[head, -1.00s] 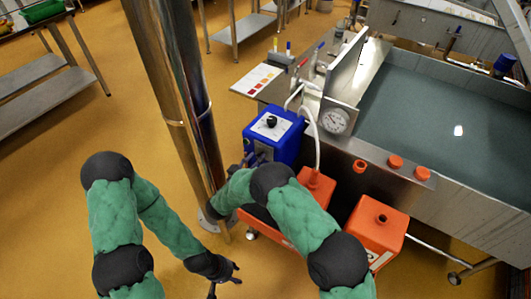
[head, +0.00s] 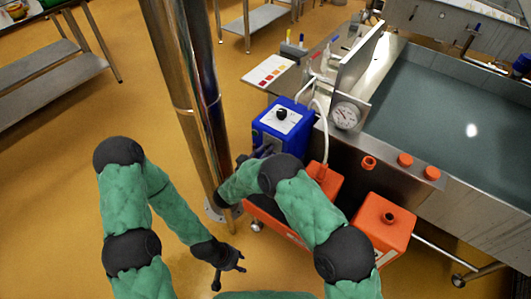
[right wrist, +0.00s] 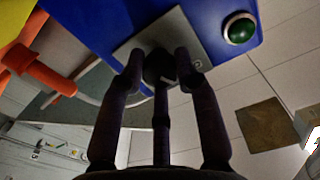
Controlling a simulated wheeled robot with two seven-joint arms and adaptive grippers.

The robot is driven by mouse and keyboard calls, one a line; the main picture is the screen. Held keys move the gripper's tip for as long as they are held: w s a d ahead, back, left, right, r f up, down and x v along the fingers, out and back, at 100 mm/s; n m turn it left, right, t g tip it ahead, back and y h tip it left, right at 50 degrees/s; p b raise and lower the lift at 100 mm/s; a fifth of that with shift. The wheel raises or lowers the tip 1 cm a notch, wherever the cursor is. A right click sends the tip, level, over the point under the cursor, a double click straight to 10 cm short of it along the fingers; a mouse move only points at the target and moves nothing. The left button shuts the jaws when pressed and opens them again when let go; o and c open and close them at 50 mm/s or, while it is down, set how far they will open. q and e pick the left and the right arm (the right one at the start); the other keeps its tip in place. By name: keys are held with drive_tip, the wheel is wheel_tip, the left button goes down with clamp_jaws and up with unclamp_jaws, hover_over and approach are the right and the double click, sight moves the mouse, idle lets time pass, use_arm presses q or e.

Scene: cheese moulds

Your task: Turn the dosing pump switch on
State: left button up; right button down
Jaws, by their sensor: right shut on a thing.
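The dosing pump is a blue box (head: 292,122) with a black knob on a white plate on top, beside the steel vat. In the right wrist view its blue face (right wrist: 205,15) carries a grey plate (right wrist: 130,52) with a dark round switch (right wrist: 159,66) and a green lamp (right wrist: 239,28). My right gripper (right wrist: 160,72) has its fingers around the switch and is shut on it. In the head view this gripper (head: 262,152) is at the pump's front and the switch is hidden. My left gripper (head: 230,269) hangs low over the floor, open and empty.
Orange canisters (head: 383,225) stand in front of the steel vat (head: 440,110), with a white hose (head: 325,140) rising from one. A gauge (head: 345,116) is at the vat corner. A steel column (head: 190,100) stands left of the pump.

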drive_tip(key=m+b, duration=0.5)
drive_tip(key=m, duration=0.6)
drive_tip(key=shift+f, duration=0.1)
drive_tip(key=shift+m, duration=0.3)
idle(0.4)
drive_tip(key=c, duration=0.9)
unclamp_jaws()
drive_tip(key=v, duration=0.7)
drive_tip(key=shift+s, duration=0.2)
drive_tip(key=shift+a, duration=0.15)
